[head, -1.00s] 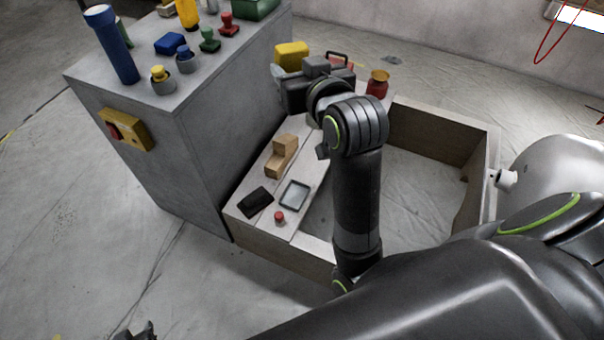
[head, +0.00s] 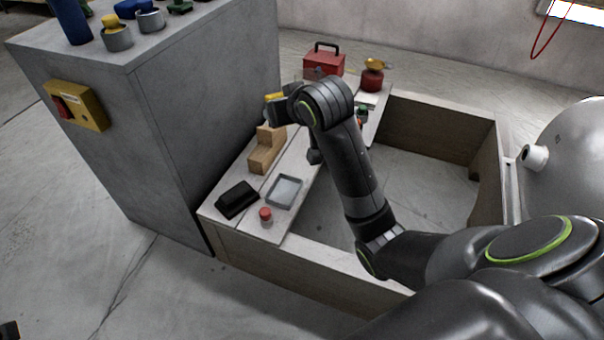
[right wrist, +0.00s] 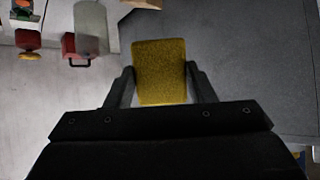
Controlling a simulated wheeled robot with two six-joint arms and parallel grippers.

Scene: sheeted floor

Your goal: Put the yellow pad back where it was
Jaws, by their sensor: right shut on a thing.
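The yellow pad (right wrist: 160,72) is between the two fingers of my right gripper (right wrist: 162,84) in the right wrist view, with a finger against each side. In the head view only a small part of the pad (head: 273,97) shows beside my right gripper (head: 276,108), which is above the stepped wooden block near the grey cabinet. My wrist hides most of the pad there. A dark tip, probably my left gripper (head: 9,331), shows at the bottom left corner, too cut off to read its jaws.
On the bench are a stepped wooden block (head: 266,152), a black block (head: 237,199), an empty-looking grey tray (head: 284,192) and a red knob (head: 265,215). A red toolbox (head: 323,61) and a red pot (head: 371,80) stand behind. The tall grey cabinet (head: 150,120) borders the left side.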

